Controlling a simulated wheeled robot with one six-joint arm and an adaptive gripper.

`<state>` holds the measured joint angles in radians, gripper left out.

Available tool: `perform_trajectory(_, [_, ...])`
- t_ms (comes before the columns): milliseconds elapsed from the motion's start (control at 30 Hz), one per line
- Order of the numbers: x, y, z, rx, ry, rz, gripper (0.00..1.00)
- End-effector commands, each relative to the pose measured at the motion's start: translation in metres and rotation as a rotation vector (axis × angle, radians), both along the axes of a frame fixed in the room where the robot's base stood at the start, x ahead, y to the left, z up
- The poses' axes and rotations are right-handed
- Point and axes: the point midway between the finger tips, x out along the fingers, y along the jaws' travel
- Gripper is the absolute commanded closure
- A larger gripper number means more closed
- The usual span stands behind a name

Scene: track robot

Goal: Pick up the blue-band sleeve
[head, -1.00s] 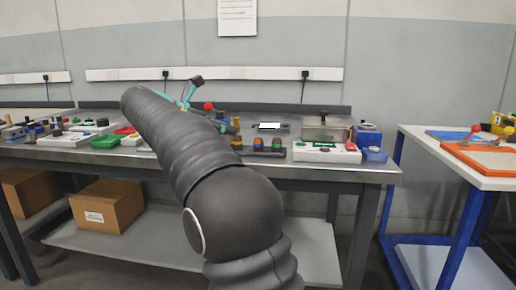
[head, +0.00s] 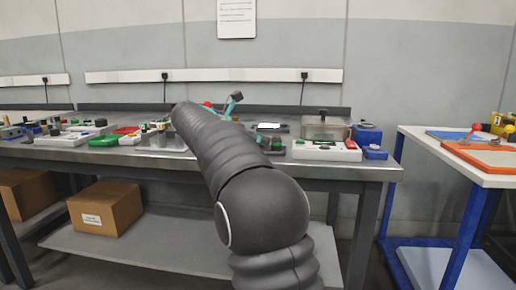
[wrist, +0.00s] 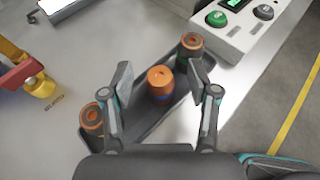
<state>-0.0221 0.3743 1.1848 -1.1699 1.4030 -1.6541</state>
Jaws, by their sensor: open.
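The blue-band sleeve (wrist: 160,82) stands upright in the wrist view, with an orange top and a blue band low on its side. It is the middle one of three in a dark tray (wrist: 150,126). My gripper (wrist: 160,74) is open, with one finger on each side of this sleeve; I see no clear contact. Another orange-topped sleeve (wrist: 191,43) with a green band stands beyond the right finger. A third sleeve (wrist: 91,117) stands beside the left finger, its band hard to make out. In the head view my arm hides most of the tray.
A white panel with a green button (wrist: 217,18) lies close beyond the tray at upper right. A yellow and red item (wrist: 40,86) sits at left. The bench edge and floor are at right. A clear-lidded box (head: 326,127) stands at the back right.

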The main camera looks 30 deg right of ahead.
Motion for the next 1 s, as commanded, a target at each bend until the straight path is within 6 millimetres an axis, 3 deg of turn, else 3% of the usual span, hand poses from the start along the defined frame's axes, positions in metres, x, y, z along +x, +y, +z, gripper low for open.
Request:
perform_trajectory(267, [0.001, -0.006, -0.002, 0.000, 0.000, 0.001, 0.40])
perform_trajectory(533, [0.001, -0.006, -0.002, 0.000, 0.000, 0.001, 1.00])
perform_trajectory(1000, [0.001, -0.006, 0.008, -0.001, -0.002, 0.000, 1.00])
